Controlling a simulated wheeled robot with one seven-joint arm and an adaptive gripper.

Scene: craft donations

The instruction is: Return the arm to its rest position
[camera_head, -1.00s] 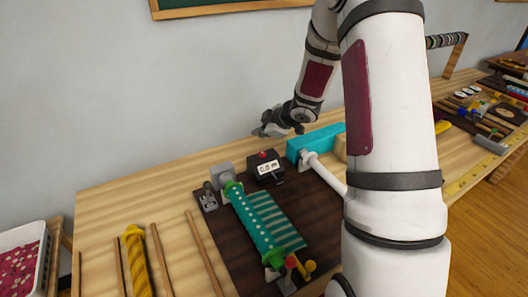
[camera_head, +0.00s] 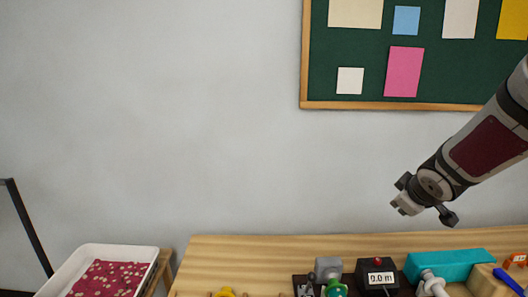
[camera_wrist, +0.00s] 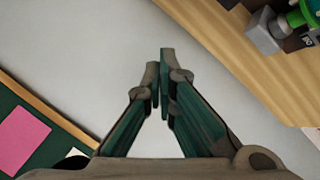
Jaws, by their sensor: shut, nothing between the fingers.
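My arm (camera_head: 488,145) reaches in from the right edge in the head view and slopes down to the left. My gripper (camera_head: 402,206) is at its lower end, in the air above the table's back edge and in front of the wall. In the wrist view the two fingers of my gripper (camera_wrist: 159,72) come together at their tips, with nothing between them.
The wooden table (camera_head: 230,255) holds a black counter box (camera_head: 378,278), a turquoise block (camera_head: 450,265) and a grey block (camera_head: 328,267). A white tray (camera_head: 90,255) of red patterned material stands at left. A green notice board (camera_head: 340,40) hangs on the wall. The air left of my gripper is clear.

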